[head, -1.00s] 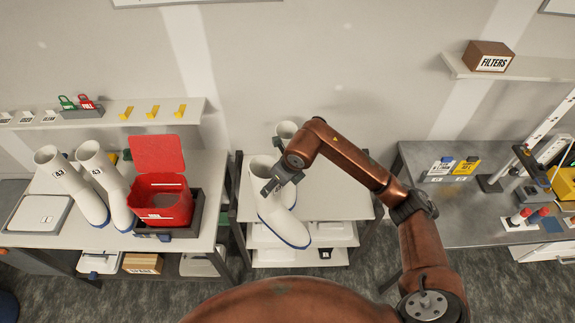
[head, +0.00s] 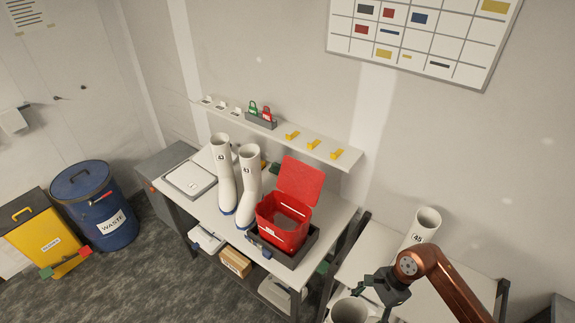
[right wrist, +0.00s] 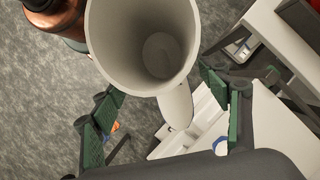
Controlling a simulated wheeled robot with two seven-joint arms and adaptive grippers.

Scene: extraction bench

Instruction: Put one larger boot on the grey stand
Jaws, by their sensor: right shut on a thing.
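My right gripper (head: 383,291) is shut on a tall white boot (head: 348,311) near its top, at the lower edge of the head view. In the right wrist view the boot's open top (right wrist: 160,50) sits between the green-padded fingers (right wrist: 165,105). Another white boot, marked 45 (head: 424,226), stands on the right-hand rack. Two white boots marked 43 stand on the left bench, one left (head: 223,170) and one right (head: 248,185). A flat grey platform (head: 190,179) lies empty left of them; I cannot tell whether it is the stand.
A red open-lidded box (head: 283,222) sits in a dark tray right of the 43 boots. A narrow shelf (head: 280,130) with tags and yellow hooks is above the bench. A blue waste drum (head: 95,205) and yellow bin (head: 42,238) stand on the floor at left.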

